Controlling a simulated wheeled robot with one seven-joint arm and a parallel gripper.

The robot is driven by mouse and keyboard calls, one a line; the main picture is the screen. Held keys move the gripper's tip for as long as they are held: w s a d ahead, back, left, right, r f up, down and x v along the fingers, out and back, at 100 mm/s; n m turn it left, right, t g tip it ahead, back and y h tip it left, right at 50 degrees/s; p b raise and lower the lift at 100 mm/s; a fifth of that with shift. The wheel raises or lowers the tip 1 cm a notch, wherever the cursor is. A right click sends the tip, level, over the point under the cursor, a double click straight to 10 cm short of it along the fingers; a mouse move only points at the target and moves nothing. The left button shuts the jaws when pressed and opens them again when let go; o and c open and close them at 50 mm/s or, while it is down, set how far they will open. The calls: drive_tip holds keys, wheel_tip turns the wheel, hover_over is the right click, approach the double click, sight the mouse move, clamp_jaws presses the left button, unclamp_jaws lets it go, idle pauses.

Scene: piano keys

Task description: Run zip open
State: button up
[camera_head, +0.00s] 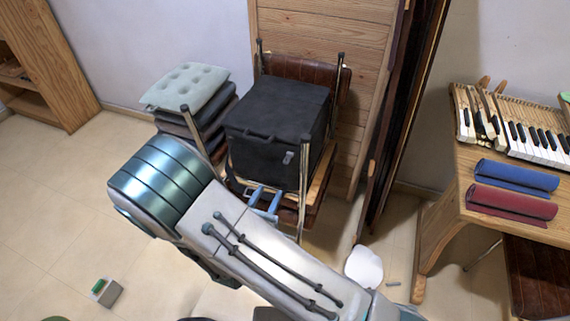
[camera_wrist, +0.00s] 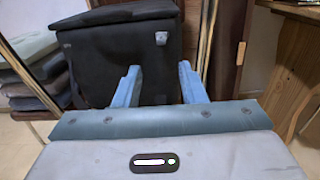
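A black soft box-shaped bag (camera_head: 278,115) sits upright on a chair in the head view, with a handle strip along its top front edge and a small light metal tab (camera_head: 288,157) on its front. In the wrist view the bag (camera_wrist: 110,60) fills the upper middle, and the tab (camera_wrist: 161,38) shows near its upper right. My gripper (camera_head: 266,197) is in front of the bag's lower part. Its two blue fingers (camera_wrist: 157,72) are apart with nothing between them, below the tab in the wrist view. I cannot tell whether they touch the bag. No zip line can be made out clearly.
Metal chair posts (camera_head: 304,185) rise beside the bag. Stacked cushions (camera_head: 187,88) stand to its left, and wooden panels (camera_head: 320,30) lean behind. A wooden table (camera_head: 450,200) at right holds piano keys (camera_head: 520,130) and blue and red rolls. Floor at left is mostly clear.

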sight(285, 163)
drive_tip(key=x, duration=1.2)
drive_tip(key=shift+w+d+p, duration=0.15)
drive_tip(key=shift+w+p, duration=0.15)
clamp_jaws()
